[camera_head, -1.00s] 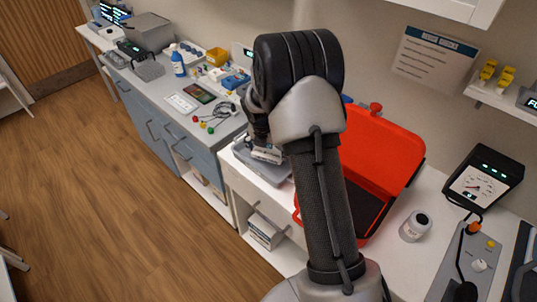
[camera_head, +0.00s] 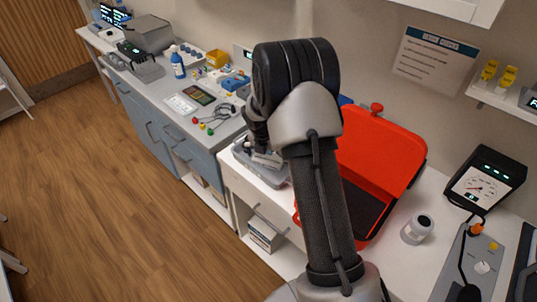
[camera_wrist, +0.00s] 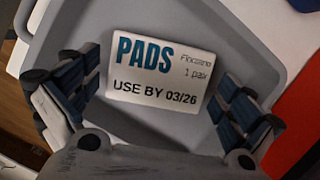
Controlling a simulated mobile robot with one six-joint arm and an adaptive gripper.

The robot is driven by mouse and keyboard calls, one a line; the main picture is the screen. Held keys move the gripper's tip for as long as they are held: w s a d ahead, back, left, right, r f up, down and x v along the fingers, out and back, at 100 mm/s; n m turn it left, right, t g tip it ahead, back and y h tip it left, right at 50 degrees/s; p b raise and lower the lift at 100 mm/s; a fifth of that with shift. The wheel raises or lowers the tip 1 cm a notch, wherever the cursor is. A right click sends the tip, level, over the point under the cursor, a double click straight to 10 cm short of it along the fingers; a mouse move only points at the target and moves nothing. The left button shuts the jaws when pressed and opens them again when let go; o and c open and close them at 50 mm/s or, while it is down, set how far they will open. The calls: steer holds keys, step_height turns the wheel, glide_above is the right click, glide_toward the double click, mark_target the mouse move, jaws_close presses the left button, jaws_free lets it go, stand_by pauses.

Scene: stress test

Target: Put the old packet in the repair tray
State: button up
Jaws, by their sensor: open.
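A white packet (camera_wrist: 160,70) marked "PADS" and "USE BY 03/26" lies in a grey tray (camera_wrist: 225,30) in the wrist view. My gripper (camera_wrist: 158,100) is open, with one dark padded finger on each side of the packet. Gaps show between the fingers and the packet's edges. In the head view the packet (camera_head: 268,159) is partly covered by my gripper (camera_head: 260,145), and the grey tray (camera_head: 276,179) sits on the white counter left of my arm. I cannot tell from its look whether this tray is the repair tray.
An open red case (camera_head: 385,150) stands right of my arm, close to the tray. The blue-grey counter (camera_head: 160,90) at left holds a bottle, cables and small parts.

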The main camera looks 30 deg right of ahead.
steer(key=shift+r, duration=0.1)
steer(key=s+a+r+m+p, duration=0.1)
steer(key=s+a+r+m, duration=0.15)
steer(key=r, duration=0.45)
steer(key=s+a+r+m+p, duration=0.2)
steer(key=s+r, duration=0.1)
steer(key=r, duration=0.5)
steer(key=s+a+r+m+p, duration=0.1)
steer(key=s+a+r+m, duration=0.15)
steer(key=r, duration=0.45)
steer(key=s+a+r+m, duration=0.2)
steer(key=s+a+m, duration=0.1)
steer(key=s+m, duration=0.3)
steer(key=s+a+r+m+t+y, duration=0.1)
steer(key=s+a+r+m, duration=0.2)
steer(key=s+m, duration=0.4)
steer(key=s+a+r+m+t+y, duration=0.1)
steer(key=s+a+r+m, duration=0.2)
steer(key=s, duration=0.9)
steer(key=shift+s+r+m, duration=0.25)
steer(key=shift+s+m, duration=0.15)
steer(key=shift+m, duration=1.4)
steer(key=shift+a, duration=0.1)
